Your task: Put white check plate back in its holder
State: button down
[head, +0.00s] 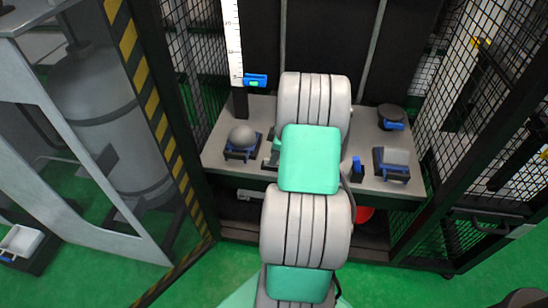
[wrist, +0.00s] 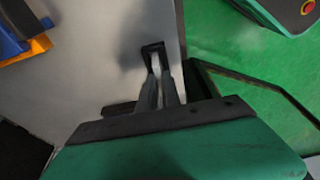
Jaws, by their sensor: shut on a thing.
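My gripper (wrist: 160,66) shows in the wrist view with its two fingers close together over a grey surface. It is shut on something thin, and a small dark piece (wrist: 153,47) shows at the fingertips. I cannot make out a white check plate there. In the head view my own arm hides the gripper and the middle of the bench. A small upright blue piece (head: 356,166) stands just right of the arm. I cannot tell which piece is the plate's holder.
The grey bench (head: 222,133) carries a grey ball (head: 242,136) on a blue-black stand, a pale block (head: 396,157) in another, and a dark disc (head: 391,112). A ruler (head: 233,40) with a blue slider stands behind. Mesh panels (head: 461,110) close off the sides.

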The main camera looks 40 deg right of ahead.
jog(key=shift+f, duration=0.15)
jog(key=c, duration=1.5)
grip_release()
jog(key=p+v, duration=0.1)
jog(key=v, duration=0.7)
jog(key=shift+s+f+p, duration=0.1)
jog(key=shift+p, duration=0.25)
